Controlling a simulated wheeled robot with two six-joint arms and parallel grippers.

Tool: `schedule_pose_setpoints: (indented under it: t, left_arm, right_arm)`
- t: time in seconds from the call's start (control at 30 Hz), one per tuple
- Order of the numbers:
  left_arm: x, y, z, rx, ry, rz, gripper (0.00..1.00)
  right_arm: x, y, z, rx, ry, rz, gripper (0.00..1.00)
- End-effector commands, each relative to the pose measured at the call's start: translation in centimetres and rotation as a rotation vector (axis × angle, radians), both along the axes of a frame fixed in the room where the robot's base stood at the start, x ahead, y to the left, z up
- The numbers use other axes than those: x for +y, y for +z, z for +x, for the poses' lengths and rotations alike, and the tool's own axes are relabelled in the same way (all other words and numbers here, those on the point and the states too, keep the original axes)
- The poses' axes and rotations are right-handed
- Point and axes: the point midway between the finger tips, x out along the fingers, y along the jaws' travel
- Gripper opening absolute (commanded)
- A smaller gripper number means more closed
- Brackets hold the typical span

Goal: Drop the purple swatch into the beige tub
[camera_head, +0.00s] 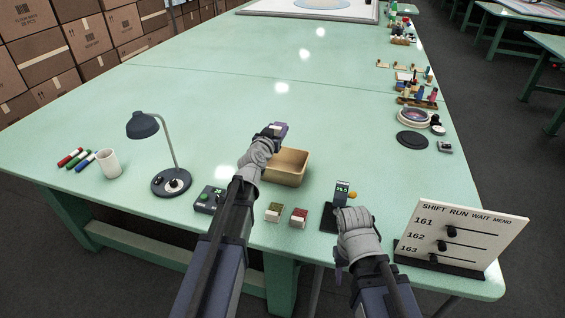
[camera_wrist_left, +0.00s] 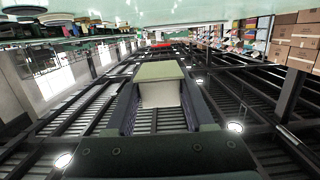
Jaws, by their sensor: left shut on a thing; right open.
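The beige tub (camera_head: 290,180) stands on the green table, just right of my left forearm, which hides its left end. My left gripper (camera_head: 274,131) is shut on a small block, seen above the tub's far left side in the head view. In the left wrist view the held block (camera_wrist_left: 160,93) shows a whitish face and a dull olive face between the fingers. My right gripper (camera_head: 342,205) is open near the front table edge.
A small device with a display (camera_head: 342,188) is beside my right gripper. A lamp (camera_head: 171,182), white mug (camera_head: 108,163) and control box (camera_head: 207,200) stand left; a sign board (camera_head: 463,237) stands right.

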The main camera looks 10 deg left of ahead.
Motion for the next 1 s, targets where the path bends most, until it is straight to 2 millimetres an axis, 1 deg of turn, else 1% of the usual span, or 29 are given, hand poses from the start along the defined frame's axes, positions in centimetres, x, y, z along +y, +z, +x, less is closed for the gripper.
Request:
schedule_pose_setpoints:
  t: [0.17,0.27,0.5,0.63,0.77,1.0]
  left_arm:
    - [0.0,-0.8,0.0,0.0,0.0,0.0,0.01]
    - [0.0,-1.7,0.0,0.0,0.0,0.0,0.01]
    - [0.0,-4.5,0.0,0.0,0.0,0.0,0.01]
    - [0.0,-5.7,0.0,0.0,0.0,0.0,0.01]
    - [0.0,-6.1,0.0,0.0,0.0,0.0,0.01]
    - [0.0,-6.0,0.0,0.0,0.0,0.0,0.01]
  right_arm:
    - [0.0,-0.8,0.0,0.0,0.0,0.0,0.5]
    - [0.0,-1.7,0.0,0.0,0.0,0.0,0.5]
    - [0.0,-4.5,0.0,0.0,0.001,0.0,0.5]
    - [0.0,-5.7,0.0,0.0,0.001,0.0,0.5]
    - [0.0,-6.1,0.0,0.0,0.001,0.0,0.5]
    - [0.0,-6.0,0.0,0.0,0.001,0.0,0.5]
